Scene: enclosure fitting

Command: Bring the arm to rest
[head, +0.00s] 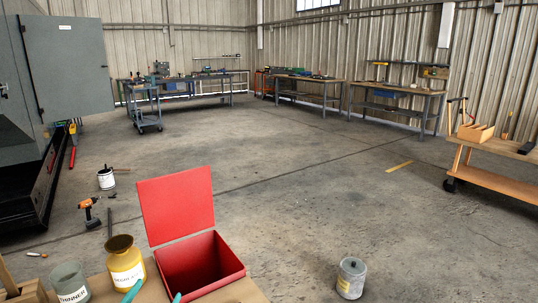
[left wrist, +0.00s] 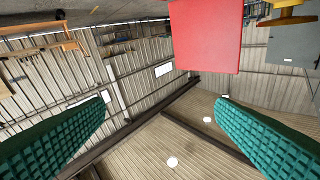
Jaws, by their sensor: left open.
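My left gripper (head: 154,296) shows at the bottom edge of the head view, only its two teal fingertips visible, in front of the red box. In the left wrist view its ribbed teal fingers (left wrist: 160,108) stand wide apart with nothing between them. The red box (head: 222,279) sits on the wooden bench top (head: 245,293), its lid (head: 176,205) raised and its visible inside empty. The lid also shows at the top of the left wrist view (left wrist: 205,38). My right gripper is in neither view.
A yellow jar (head: 122,262) and a grey thinner can (head: 69,283) stand left of the box, close to the left fingertip. A grey can (head: 351,279) is to the right. Open floor (head: 300,190) lies beyond; a wooden cart (head: 490,175) stands far right.

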